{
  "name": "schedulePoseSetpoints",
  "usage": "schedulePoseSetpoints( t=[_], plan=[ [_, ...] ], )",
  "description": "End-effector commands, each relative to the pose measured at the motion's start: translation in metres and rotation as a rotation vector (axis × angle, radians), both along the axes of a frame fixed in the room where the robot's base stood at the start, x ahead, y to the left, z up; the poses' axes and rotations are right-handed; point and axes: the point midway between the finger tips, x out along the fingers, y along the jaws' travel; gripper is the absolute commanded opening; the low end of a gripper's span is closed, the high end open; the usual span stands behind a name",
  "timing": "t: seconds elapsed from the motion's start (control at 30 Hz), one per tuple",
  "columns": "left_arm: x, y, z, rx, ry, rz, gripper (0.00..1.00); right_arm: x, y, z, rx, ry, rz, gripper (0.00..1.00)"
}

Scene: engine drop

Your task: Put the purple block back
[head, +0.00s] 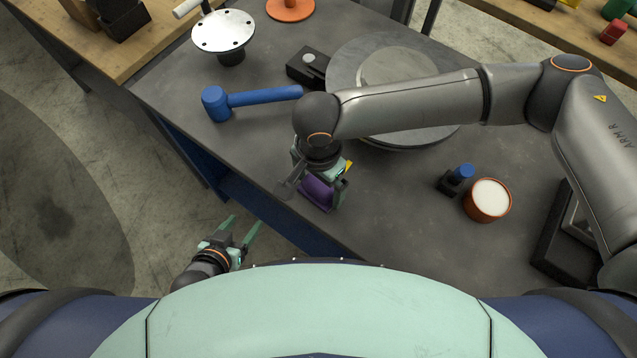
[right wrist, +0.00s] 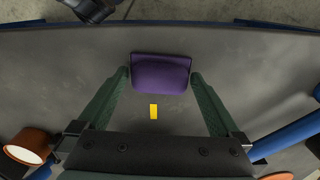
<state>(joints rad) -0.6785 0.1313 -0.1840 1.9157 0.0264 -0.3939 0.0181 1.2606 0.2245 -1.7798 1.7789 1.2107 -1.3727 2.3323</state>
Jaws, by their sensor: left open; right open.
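The purple block (head: 318,194) sits on the grey workbench near its front edge in the head view. In the right wrist view the purple block (right wrist: 161,74) lies between the tips of the two green fingers, with a thin gap on each side. My right gripper (head: 318,196) is open around it, reaching down from above, and partly hides it in the head view. My left gripper (head: 246,226) is open and empty, off the front edge of the bench, left of the block.
A blue mallet (head: 250,98) lies on the bench (head: 390,205) behind the right gripper. A round grey plate (head: 345,75) is under my right arm. A terracotta pot (head: 487,200) with white contents and a small blue-topped part (head: 462,173) stand right. A yellow mark (right wrist: 153,111) shows near the block.

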Motion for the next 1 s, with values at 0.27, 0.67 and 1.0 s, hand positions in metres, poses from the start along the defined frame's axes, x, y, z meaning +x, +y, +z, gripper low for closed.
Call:
schedulePoseSetpoints(
  t=[0.27,0.67,1.0],
  plan=[
    [-0.001,0.000,0.005,0.001,0.002,-0.001,0.65,-0.001,0.000,0.067,0.002,-0.002,0.001,1.00],
    [-0.001,0.000,0.010,0.001,0.002,-0.001,0.65,-0.001,-0.001,0.123,0.000,-0.001,0.000,1.00],
    [-0.001,0.000,0.010,0.001,0.002,-0.001,0.65,-0.001,-0.001,0.125,0.000,0.000,0.001,1.00]
  ],
)
